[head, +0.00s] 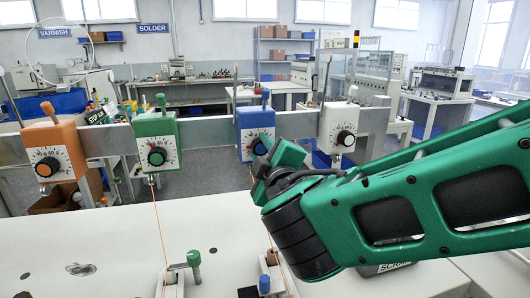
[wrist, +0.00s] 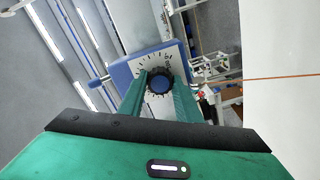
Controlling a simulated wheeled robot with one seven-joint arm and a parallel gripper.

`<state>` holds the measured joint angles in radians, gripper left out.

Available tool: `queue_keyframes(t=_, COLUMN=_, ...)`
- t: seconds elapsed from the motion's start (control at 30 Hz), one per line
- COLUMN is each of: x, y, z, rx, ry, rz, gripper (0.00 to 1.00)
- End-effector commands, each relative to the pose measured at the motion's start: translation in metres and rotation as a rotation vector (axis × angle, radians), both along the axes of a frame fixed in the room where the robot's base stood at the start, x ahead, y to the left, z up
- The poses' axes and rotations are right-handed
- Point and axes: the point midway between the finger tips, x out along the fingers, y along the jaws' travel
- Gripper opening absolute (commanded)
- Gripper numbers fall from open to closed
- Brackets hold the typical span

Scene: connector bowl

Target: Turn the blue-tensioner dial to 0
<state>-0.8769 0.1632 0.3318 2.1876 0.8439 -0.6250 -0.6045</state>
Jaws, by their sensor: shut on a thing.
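The blue tensioner (head: 256,121) hangs on the grey rail, third from the left in the head view. Its white dial plate and dark knob are partly hidden behind my gripper in that view. In the wrist view the blue tensioner (wrist: 121,72) appears tilted, with its black-rimmed, blue-centred dial (wrist: 160,84) between my two green fingers. My gripper (wrist: 162,88) is shut on the dial, one finger on each side; it also shows in the head view (head: 272,158). The number at the dial's pointer cannot be read.
An orange tensioner (head: 55,140), a green tensioner (head: 156,128) and a white tensioner (head: 337,120) share the grey rail (head: 205,130). Thin orange wires run down to fixtures on the white table (head: 110,245). The table's front left is mostly clear.

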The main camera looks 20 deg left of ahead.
Motion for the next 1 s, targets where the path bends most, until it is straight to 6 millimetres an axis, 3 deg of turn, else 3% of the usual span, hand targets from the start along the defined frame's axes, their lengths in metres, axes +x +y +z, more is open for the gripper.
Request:
queue_keyframes(t=0.5, x=0.0041, y=-0.0045, z=-0.0015, rx=-0.396, ry=-0.238, rz=-0.011, gripper=0.08)
queue_keyframes(t=1.0, x=0.0041, y=-0.0046, z=-0.0021, rx=-0.575, ry=-0.345, rz=-0.011, gripper=0.08)
